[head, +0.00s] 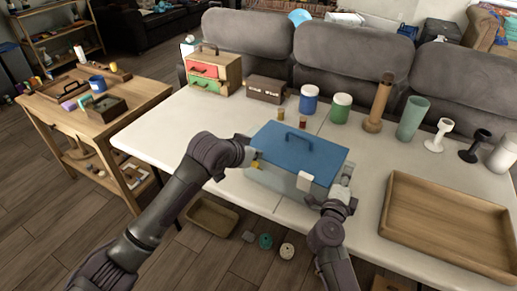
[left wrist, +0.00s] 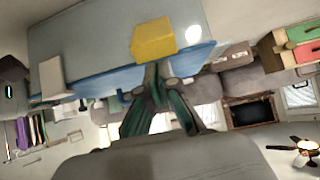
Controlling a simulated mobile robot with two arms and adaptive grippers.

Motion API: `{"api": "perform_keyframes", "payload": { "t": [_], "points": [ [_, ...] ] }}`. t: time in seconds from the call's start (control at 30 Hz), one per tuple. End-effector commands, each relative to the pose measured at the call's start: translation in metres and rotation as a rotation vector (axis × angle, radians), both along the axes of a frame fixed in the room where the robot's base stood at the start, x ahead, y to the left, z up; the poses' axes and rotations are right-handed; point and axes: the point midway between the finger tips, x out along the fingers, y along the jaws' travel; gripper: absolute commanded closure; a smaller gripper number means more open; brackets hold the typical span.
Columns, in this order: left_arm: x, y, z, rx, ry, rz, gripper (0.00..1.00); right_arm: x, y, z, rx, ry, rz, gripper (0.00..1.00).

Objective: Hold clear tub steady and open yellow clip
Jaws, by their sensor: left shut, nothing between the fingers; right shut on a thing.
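The clear tub (head: 275,179) stands near the table's front edge under a blue lid (head: 300,147) with a handle. The yellow clip (head: 257,164) is on its front left; the left wrist view shows the clip (left wrist: 153,39) large against the tub wall (left wrist: 95,27). Whether the clip is latched I cannot tell. My left gripper (head: 251,158) is shut and empty at the clip; its fingertips (left wrist: 157,70) appear at the clip's edge, contact unclear. A white clip (head: 304,181) is on the front right. My right gripper (head: 343,187) is shut on the tub's right end, its fingers partly hidden.
A wooden tray (head: 447,222) lies to the right. Behind the tub stand two small jars, blue (head: 309,100) and green (head: 340,108) canisters, a teal cup (head: 412,118) and goblets. A drawer box (head: 213,70) is at back left. Table left of the tub is mostly clear.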

Motion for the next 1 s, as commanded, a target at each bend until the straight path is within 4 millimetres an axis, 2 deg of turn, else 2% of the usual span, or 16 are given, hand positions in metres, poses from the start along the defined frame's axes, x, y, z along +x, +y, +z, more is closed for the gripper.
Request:
{"api": "perform_keyframes", "payload": {
  "t": [1.0],
  "points": [
    [0.014, -0.009, -0.003, -0.002, -0.003, 0.0, 1.0, 0.0, 0.0, -0.001, 0.0, 0.002, 0.0, 1.0]
  ]
}}
